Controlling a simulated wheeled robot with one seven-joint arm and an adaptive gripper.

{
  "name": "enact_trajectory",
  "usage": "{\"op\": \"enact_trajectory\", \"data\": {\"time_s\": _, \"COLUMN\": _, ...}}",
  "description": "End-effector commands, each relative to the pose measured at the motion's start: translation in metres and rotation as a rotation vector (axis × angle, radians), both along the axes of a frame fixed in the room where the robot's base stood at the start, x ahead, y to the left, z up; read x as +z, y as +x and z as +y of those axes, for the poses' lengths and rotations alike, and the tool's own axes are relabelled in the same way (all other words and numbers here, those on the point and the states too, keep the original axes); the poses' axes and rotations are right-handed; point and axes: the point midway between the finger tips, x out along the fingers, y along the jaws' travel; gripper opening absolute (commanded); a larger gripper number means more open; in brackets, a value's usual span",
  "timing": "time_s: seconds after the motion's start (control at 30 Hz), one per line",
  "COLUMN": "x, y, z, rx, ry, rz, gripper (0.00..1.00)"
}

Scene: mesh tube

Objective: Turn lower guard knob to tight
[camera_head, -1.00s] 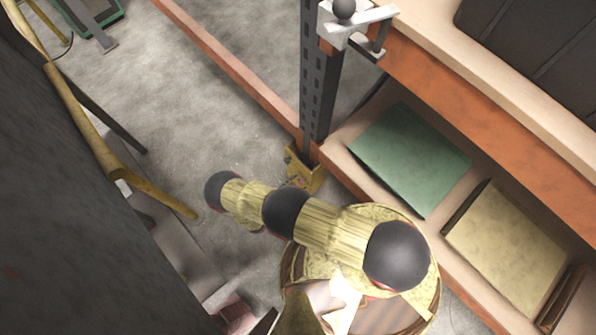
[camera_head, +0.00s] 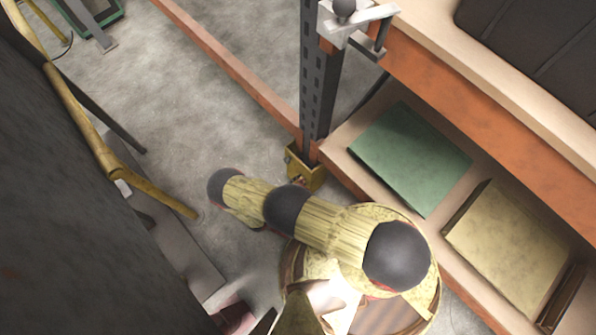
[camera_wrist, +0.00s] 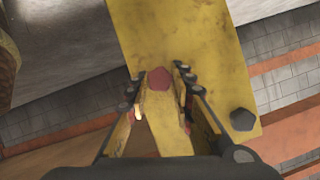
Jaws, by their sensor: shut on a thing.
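In the wrist view, a red faceted knob (camera_wrist: 160,81) sits on a yellow guard plate (camera_wrist: 205,50) with worn paint. My gripper (camera_wrist: 159,73) has one dark-padded finger on each side of the knob and is shut on it. The knob's face shows between the fingertips; its turn position cannot be told. In the head view, a yellow guard (camera_head: 305,172) stands at the foot of the dark post, partly behind my arm. My gripper and the knob cannot be made out there.
A dark hexagonal bolt (camera_wrist: 242,119) is on the plate right of my fingers. The perforated post (camera_head: 318,85) rises beside an orange-edged shelf holding a green box (camera_head: 410,158) and a tan box (camera_head: 508,240). A yellow rail (camera_head: 115,165) stands at the left.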

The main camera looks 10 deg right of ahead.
Motion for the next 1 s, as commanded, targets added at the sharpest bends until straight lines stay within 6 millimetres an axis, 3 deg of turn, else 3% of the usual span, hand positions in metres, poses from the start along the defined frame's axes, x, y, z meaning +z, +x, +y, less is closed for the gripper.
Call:
{"op": "enact_trajectory", "data": {"time_s": 0.17, "x": -0.0001, "y": -0.0002, "z": -0.0001, "rx": 0.0, "ry": 0.0, "rz": 0.0, "gripper": 0.0}}
{"op": "enact_trajectory", "data": {"time_s": 0.57, "x": -0.0001, "y": -0.0011, "z": -0.0006, "rx": 0.0, "ry": 0.034, "rz": -0.052, "gripper": 0.0}}
{"op": "enact_trajectory", "data": {"time_s": 1.0, "x": -0.0024, "y": -0.0035, "z": -0.0023, "rx": 0.003, "ry": 0.23, "rz": -0.34, "gripper": 0.0}}
